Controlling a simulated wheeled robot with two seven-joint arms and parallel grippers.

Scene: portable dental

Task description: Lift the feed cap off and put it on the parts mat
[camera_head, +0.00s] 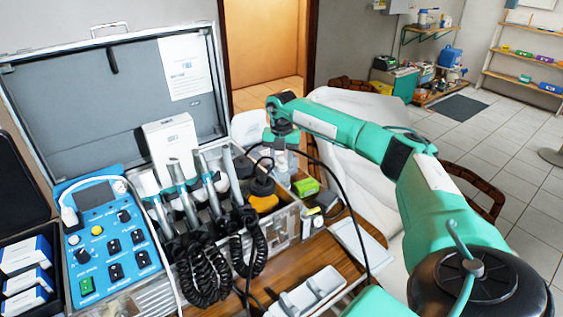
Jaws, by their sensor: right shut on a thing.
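My right gripper (281,150) points down at the back right corner of the open dental case. It is shut at the top of a small clear bottle (282,168). The feed cap is between or behind the fingers and too small to make out. I cannot tell whether it is still seated on the bottle. A flat pale rectangle (360,248), which looks like the parts mat, lies at the right of the wooden table, partly behind a black hose. My left gripper is out of view.
The open case (110,95) holds a blue control panel (105,235) and several handpieces with coiled black cords (203,268). A green box (306,187) and a yellow item (264,203) sit near the bottle. A grey tray (308,296) is at the front. A pale chair (350,150) stands behind.

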